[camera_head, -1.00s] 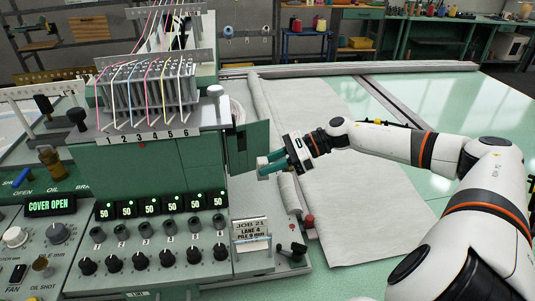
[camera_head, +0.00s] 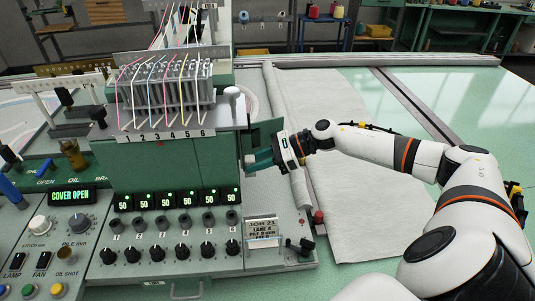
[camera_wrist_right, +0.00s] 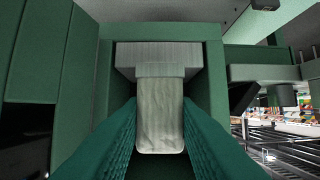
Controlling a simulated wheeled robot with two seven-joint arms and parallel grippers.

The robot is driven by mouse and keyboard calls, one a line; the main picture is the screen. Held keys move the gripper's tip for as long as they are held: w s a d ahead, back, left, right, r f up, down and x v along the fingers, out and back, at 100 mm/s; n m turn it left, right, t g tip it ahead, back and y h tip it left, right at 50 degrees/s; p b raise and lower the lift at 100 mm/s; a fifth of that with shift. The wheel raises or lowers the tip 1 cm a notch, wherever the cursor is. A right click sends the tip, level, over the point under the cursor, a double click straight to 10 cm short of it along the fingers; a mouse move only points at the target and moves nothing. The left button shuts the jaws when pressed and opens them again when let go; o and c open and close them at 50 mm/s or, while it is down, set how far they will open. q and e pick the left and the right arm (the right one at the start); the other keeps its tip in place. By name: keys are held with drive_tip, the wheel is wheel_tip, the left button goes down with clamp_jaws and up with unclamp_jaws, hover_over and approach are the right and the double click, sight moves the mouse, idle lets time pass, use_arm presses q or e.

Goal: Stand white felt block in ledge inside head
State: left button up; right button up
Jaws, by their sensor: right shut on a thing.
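The white felt block (camera_wrist_right: 160,115) is upright between the teal fingers of my right gripper (camera_wrist_right: 160,140), which is shut on it. In the right wrist view the block is in front of the opening of the green head (camera_wrist_right: 215,75). A pale grey ledge piece (camera_wrist_right: 128,58) is inside that opening, just behind the block's upper end; I cannot tell if they touch. In the head view my right gripper (camera_head: 262,159) is at the right side of the green head (camera_head: 170,158), and the block is hidden there. My left gripper is not in view.
An open green cover (camera_wrist_right: 78,75) stands left of the opening. Threads and a metal rack (camera_head: 165,90) sit above the head. A control panel with knobs (camera_head: 207,250) is in front, with a job card (camera_head: 262,232) beside it. White cloth (camera_head: 350,180) lies to the right.

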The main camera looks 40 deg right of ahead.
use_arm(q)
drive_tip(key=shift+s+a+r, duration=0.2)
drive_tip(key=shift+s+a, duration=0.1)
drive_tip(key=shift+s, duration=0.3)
use_arm(e)
drive_tip(key=shift+w+a, duration=0.55)
drive_tip(key=shift+a, duration=0.35)
drive_tip(key=shift+w+a, duration=0.6)
drive_tip(key=shift+a, duration=0.25)
drive_tip(key=shift+w+a, duration=0.55)
drive_tip(key=shift+a, duration=0.35)
use_arm(q)
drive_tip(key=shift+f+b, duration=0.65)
drive_tip(key=shift+b, duration=0.1)
use_arm(e)
drive_tip(key=shift+f, duration=0.6)
drive_tip(key=o, duration=1.1)
